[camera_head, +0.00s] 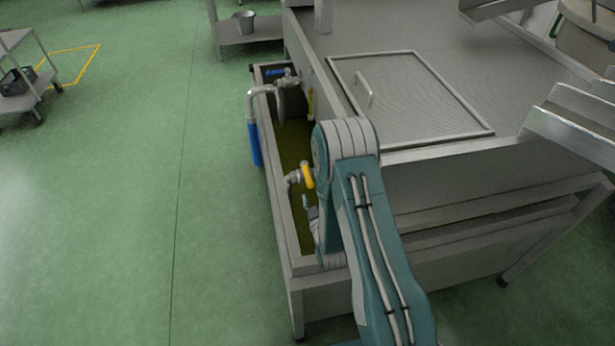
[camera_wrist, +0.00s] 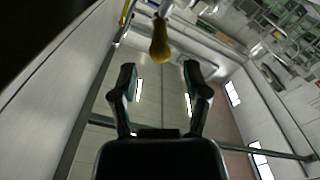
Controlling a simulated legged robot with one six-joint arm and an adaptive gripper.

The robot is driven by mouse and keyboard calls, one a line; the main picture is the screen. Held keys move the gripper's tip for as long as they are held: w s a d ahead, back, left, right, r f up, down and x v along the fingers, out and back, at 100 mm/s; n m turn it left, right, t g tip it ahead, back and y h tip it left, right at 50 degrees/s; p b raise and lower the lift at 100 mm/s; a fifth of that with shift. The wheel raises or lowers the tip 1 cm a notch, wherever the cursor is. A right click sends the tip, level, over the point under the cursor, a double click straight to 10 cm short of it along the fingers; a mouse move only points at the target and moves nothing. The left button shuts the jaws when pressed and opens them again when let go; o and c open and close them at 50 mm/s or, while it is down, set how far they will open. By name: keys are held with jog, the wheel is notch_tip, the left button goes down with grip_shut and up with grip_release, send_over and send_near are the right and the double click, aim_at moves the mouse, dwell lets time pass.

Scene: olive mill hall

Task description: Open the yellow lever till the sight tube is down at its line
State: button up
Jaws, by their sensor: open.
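The yellow lever (camera_head: 308,177) sits on a grey valve and pipe over the narrow trough at the tank's left side. In the wrist view the yellow lever (camera_wrist: 160,42) shows between and just beyond my gripper's two fingertips (camera_wrist: 159,70). The gripper is open, and I see no finger touching the lever. In the head view my arm hides most of the gripper. A slim yellowish upright piece (camera_head: 311,103) stands on the tank wall farther back; I cannot tell whether it is the sight tube. No level or line can be read.
The trough (camera_head: 296,262) holds dark olive liquid. A second valve (camera_head: 287,79) and a bent pipe with a blue lower end (camera_head: 255,145) stand at its far part.

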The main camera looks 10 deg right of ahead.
aim_at(310, 184)
jog(key=w, duration=0.7)
jog(key=shift+w+a, duration=0.1)
jog(key=shift+w, duration=0.2)
grip_shut()
